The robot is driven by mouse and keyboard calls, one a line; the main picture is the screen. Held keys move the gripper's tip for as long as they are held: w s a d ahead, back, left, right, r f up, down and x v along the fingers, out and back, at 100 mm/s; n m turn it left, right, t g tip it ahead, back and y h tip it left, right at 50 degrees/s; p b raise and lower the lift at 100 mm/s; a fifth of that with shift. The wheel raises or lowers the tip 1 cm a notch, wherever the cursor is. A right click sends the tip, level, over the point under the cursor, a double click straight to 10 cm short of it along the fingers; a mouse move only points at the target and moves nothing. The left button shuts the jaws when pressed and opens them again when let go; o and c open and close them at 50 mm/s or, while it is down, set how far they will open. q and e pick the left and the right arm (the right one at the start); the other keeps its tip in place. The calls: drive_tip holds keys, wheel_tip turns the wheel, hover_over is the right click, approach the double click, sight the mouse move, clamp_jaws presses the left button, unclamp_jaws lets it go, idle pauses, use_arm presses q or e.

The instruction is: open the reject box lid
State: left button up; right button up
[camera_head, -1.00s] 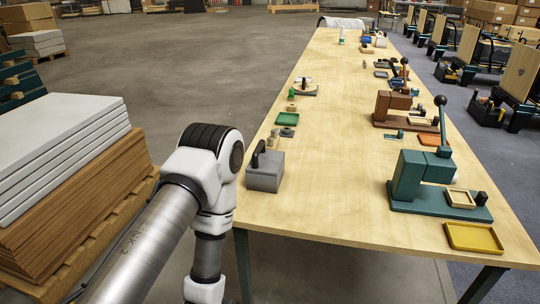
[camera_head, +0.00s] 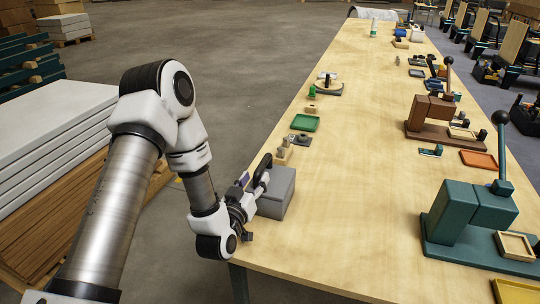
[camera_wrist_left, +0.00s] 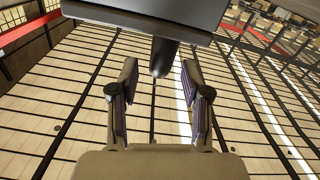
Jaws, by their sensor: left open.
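The reject box is a grey box (camera_head: 282,196) at the near left edge of the table, with a dark handle (camera_head: 264,167) on its left side. The lid looks shut. My left gripper (camera_head: 256,183) is at the box's left side, close to the handle. In the left wrist view, the grey box (camera_wrist_left: 150,10) fills the top and the dark handle (camera_wrist_left: 163,60) points in between the two open fingers of my left gripper (camera_wrist_left: 160,76). I cannot tell whether a finger touches it. My right gripper is in neither view.
Behind the box are small wooden parts (camera_head: 283,153) and a green tray (camera_head: 305,123). A teal lever press (camera_head: 465,215) and a brown one (camera_head: 432,113) stand along the right side. The middle of the table is clear. Stacked boards (camera_head: 50,150) stand left of the table.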

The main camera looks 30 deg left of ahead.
sight(263, 164)
use_arm(q)
drive_tip(key=shift+w+a+r, duration=0.1)
drive_tip(key=shift+w+r, duration=0.1)
drive_tip(key=shift+w, duration=0.15)
drive_tip(key=p+x, duration=0.1)
drive_tip(key=x, duration=0.5)
drive_tip(key=shift+w+a, duration=0.1)
drive_tip(key=shift+w, duration=0.1)
drive_tip(key=shift+s, duration=0.1)
clamp_jaws()
